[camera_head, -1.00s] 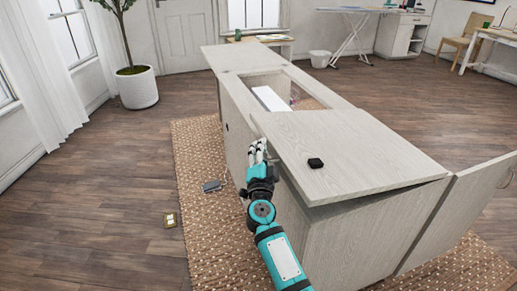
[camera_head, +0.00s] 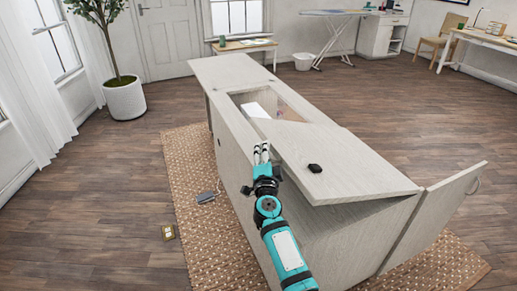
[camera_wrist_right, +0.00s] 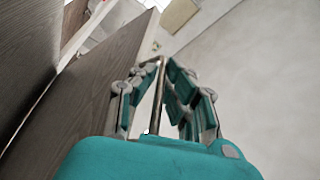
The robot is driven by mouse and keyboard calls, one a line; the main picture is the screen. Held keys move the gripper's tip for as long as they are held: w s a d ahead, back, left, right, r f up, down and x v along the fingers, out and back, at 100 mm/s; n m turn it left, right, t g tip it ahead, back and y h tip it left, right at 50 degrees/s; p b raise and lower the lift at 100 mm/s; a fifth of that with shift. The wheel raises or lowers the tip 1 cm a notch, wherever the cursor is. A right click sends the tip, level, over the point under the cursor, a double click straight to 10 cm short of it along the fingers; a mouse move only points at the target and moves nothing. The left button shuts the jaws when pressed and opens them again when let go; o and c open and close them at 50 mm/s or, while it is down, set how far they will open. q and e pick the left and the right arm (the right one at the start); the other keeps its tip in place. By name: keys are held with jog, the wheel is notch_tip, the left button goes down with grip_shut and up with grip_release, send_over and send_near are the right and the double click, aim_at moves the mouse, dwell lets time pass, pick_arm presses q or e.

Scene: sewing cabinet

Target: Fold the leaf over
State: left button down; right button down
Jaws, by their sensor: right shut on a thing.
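The sewing cabinet (camera_head: 330,235) is a long pale wood body standing on a woven rug. Its near top leaf (camera_head: 345,165) sits slightly tilted, with a dark gap under its near edge. My right gripper (camera_head: 262,153) is at the leaf's left edge, fingers pointing away from me. My left gripper is not in view.
An open well (camera_head: 285,108) in the cabinet top holds a white item. A cabinet door (camera_head: 435,215) stands open at the right. A pedal (camera_head: 206,197) lies on the rug (camera_head: 185,165). A potted plant (camera_head: 125,98) stands at the left. The floor on both sides is largely clear.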

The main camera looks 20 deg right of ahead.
jog(key=d+r+p, duration=0.1)
jog(key=r+p, duration=0.2)
jog(key=d+r+m+p, duration=0.1)
jog(key=r+p, duration=0.2)
jog(key=d+r+m+p, duration=0.1)
jog(key=d+r+p, duration=0.1)
jog(key=r+p, duration=0.1)
jog(key=shift+g+p, duration=0.3)
jog(key=shift+p, duration=0.3)
jog(key=shift+w+d+r+p, duration=0.1)
jog(key=shift+d+r+p, duration=0.3)
jog(key=shift+p, duration=0.3)
